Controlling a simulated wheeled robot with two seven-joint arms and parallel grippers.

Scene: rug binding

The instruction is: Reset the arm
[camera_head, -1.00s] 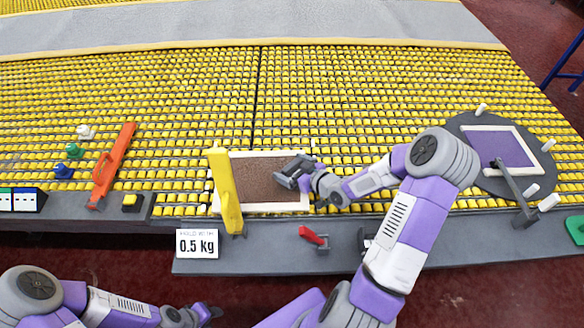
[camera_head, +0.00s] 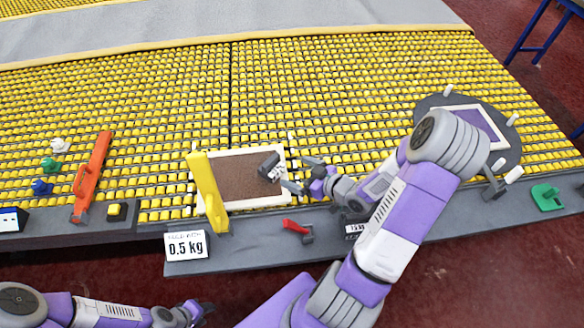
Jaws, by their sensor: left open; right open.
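My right gripper (camera_head: 300,174) is open, with its two grey fingers spread at the right edge of the brown rug (camera_head: 228,178) with a cream border. A small dark grey block (camera_head: 268,166) lies on the rug's right part, just left of the fingers. The fingers look apart from it, though the lower fingertip is close and contact is hard to judge. My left gripper (camera_head: 206,309) is low at the bottom of the view, over the floor in front of the table, open and empty.
A yellow upright lever (camera_head: 207,190) stands at the rug's left edge. A red lever (camera_head: 295,226) and a 0.5 kg sign (camera_head: 187,246) are on the front ledge. An orange lever (camera_head: 92,175) stands left. A round grey plate with a purple rug (camera_head: 475,122) is right.

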